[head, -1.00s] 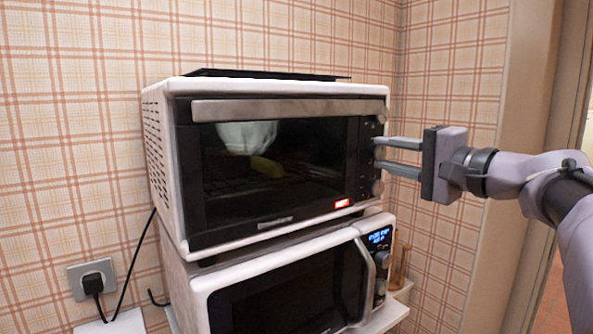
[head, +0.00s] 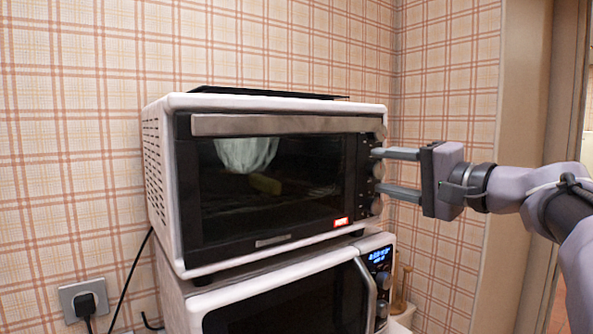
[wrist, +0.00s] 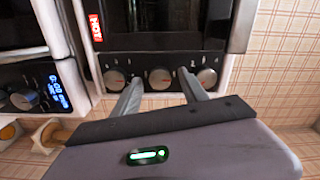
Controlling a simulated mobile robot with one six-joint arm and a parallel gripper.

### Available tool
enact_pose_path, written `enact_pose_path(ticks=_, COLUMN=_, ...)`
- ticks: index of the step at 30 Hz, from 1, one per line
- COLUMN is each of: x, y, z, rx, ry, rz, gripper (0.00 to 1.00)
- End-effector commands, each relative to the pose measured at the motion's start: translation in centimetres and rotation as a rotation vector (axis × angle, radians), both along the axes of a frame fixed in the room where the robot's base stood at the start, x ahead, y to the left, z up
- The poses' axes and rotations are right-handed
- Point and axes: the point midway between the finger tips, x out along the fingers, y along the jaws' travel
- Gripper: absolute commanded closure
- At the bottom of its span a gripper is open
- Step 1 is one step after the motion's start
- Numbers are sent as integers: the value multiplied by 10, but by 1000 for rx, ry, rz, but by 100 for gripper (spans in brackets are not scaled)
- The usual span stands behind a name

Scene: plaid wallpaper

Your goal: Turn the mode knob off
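The white toaster oven (head: 160,185) has a column of three silver knobs along the right of its black front: a top knob (head: 379,133), a middle knob (head: 379,169) and a bottom knob (head: 376,206). Their labels are too small to read, so I cannot tell which is the mode knob. My gripper (head: 377,171) is open, with one finger above and one below the middle knob. In the wrist view my gripper (wrist: 160,87) has its fingers on either side of the middle knob (wrist: 160,78); whether they touch it is unclear. The outer knobs (wrist: 114,80) (wrist: 207,77) lie outside the fingers.
A pale object and a yellowish one show behind the glass. A white microwave (head: 210,301) with a blue display (head: 380,257) stands below. A wall socket (head: 84,299) is at left; a door frame (head: 525,110) is at right.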

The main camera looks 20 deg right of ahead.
Motion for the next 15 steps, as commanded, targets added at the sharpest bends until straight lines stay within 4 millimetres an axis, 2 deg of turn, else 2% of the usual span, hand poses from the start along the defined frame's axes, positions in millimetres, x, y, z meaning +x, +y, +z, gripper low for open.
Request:
enact_pose_path(ticks=9, x=-5, y=-2, z=1, rx=1, ry=0, rz=-1, gripper=50)
enact_pose_path(ticks=11, x=-13, y=-4, z=1, rx=0, ry=0, rz=-3, gripper=50)
enact_pose_path(ticks=15, x=-51, y=-15, z=3, rx=1, ry=0, rz=-8, gripper=50)
